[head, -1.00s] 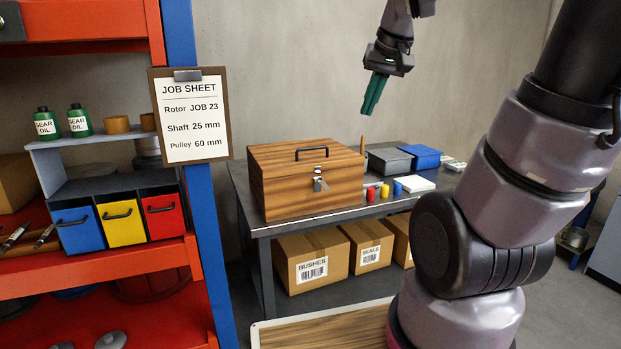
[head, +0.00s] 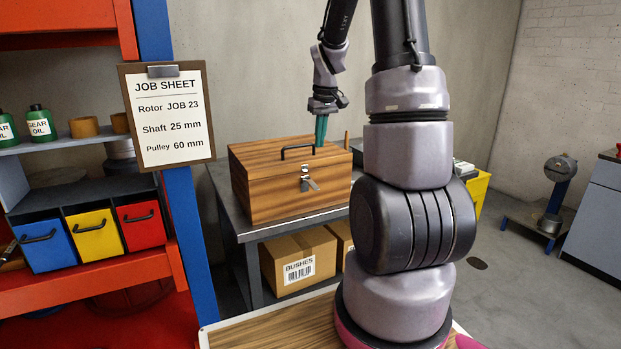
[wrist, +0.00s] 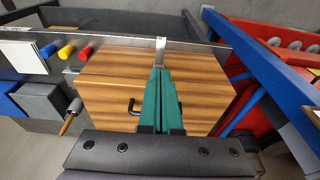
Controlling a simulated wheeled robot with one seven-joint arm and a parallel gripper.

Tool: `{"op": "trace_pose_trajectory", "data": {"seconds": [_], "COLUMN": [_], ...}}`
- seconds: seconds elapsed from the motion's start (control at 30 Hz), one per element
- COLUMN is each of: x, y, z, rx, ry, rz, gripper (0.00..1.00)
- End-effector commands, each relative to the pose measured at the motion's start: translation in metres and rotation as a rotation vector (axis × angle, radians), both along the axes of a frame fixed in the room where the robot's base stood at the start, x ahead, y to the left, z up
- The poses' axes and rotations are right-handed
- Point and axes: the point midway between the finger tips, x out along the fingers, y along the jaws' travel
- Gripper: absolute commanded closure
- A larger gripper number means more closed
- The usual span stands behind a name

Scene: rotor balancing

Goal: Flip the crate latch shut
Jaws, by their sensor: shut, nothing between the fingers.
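The wooden crate (head: 262,192) stands on the grey bench with its lid down and a black handle (head: 297,150) on top. The metal latch (head: 309,181) is on its front face, its flap tilted out from the crate. In the wrist view the latch (wrist: 160,48) shows as a silver piece past the lid's front edge, just beyond my fingertips. The fingers (wrist: 155,72) also show in the wrist view. I cannot tell whether they touch the lid.
The bench (head: 232,208) carries the crate, with a box marked BUSHES (head: 297,262) below. In the wrist view, red, yellow and blue pieces (wrist: 67,51) lie beside the crate. A red and blue rack (head: 186,240) stands left of the bench. My arm hides the bench's right part.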

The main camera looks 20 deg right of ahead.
Motion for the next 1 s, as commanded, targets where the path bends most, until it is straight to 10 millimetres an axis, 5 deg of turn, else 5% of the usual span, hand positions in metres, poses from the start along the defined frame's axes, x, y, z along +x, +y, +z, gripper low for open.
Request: {"op": "trace_pose_trajectory", "data": {"seconds": [0.37, 1.0], "x": [0.001, 0.023], "y": [0.001, 0.001], "z": [-0.010, -0.125], "rx": [0.001, 0.001], "ry": [0.001, 0.001], "rz": [-0.002, -0.001], "gripper": [1.00, 1.00]}}
